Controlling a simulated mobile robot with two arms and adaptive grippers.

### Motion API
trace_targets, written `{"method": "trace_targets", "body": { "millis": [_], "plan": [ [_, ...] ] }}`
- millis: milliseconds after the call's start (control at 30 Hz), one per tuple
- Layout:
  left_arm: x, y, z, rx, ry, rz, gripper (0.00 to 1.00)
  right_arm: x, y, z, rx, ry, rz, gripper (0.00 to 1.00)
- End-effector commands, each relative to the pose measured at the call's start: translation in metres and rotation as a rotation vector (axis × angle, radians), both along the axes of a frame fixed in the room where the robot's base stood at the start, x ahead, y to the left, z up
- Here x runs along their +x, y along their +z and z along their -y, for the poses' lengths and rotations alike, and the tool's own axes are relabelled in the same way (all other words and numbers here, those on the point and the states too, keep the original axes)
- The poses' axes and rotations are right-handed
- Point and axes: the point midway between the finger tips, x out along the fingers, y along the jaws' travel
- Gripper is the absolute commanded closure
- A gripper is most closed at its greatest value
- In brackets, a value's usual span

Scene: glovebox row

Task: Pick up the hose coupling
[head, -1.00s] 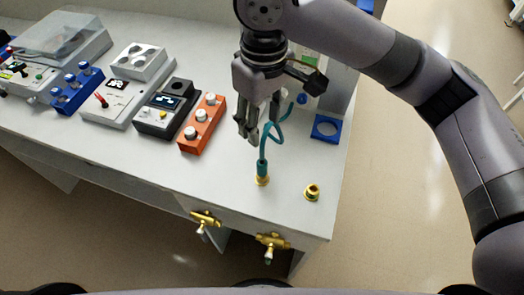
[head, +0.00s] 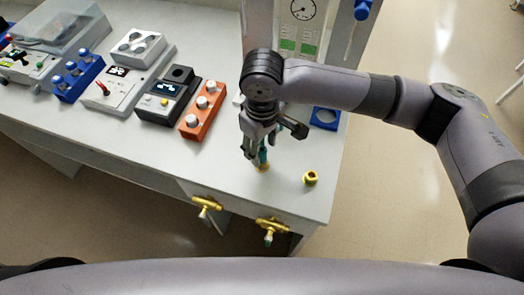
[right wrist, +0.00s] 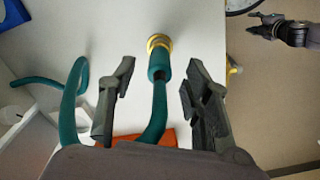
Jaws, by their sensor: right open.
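The hose coupling (right wrist: 159,60) is a teal sleeve with a brass-coloured end on a teal hose. In the head view its brass end (head: 262,167) shows near the bench's front edge, and my right gripper partly hides the rest. My right gripper (head: 256,155) is open above and around the coupling's upper part. In the right wrist view the coupling lies between the two open fingers (right wrist: 160,75), with a gap on each side; contact is not visible. What looks like my left gripper (right wrist: 268,24) is small at the upper right; its jaw state is unclear.
A brass fitting (head: 310,177) stands to the right on the bench (head: 225,172). Brass valves (head: 270,227) stick out from the front edge. A blue holder (head: 325,118) is behind at the right. An orange box with knobs (head: 203,110) is to the left.

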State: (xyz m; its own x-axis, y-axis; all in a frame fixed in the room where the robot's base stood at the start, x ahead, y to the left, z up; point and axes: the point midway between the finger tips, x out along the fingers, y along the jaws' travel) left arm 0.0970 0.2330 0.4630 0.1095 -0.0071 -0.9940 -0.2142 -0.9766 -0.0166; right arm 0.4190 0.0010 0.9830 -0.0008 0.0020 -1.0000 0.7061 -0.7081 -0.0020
Motion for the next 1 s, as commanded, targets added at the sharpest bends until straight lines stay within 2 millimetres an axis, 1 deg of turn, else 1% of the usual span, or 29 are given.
{"method": "trace_targets", "body": {
  "millis": [33, 100, 200, 300, 467, 1000],
  "plan": [
    [0.0, 0.007, 0.0, 0.0, 0.0, 0.0, 0.6, -0.001, -0.006, 0.0, -0.003, -0.001, -0.003, 0.55],
    [-0.001, 0.007, 0.0, 0.0, 0.0, -0.001, 0.6, 0.0, -0.017, 0.0, -0.002, -0.001, -0.002, 0.55],
    [-0.004, 0.008, -0.001, 0.001, 0.001, -0.006, 0.6, 0.0, -0.026, 0.0, -0.001, -0.001, -0.001, 0.55],
    [-0.007, 0.008, -0.001, 0.002, 0.001, -0.011, 0.6, 0.0, -0.03, -0.001, 0.0, 0.0, 0.0, 0.55],
    [-0.012, 0.007, -0.002, 0.004, 0.002, -0.018, 0.6, 0.0, -0.03, -0.001, 0.0, 0.0, 0.0, 0.55],
    [-0.013, 0.007, -0.003, 0.004, 0.002, -0.02, 0.6, 0.0, -0.029, 0.0, -0.001, 0.0, 0.001, 0.91]
  ]
}}
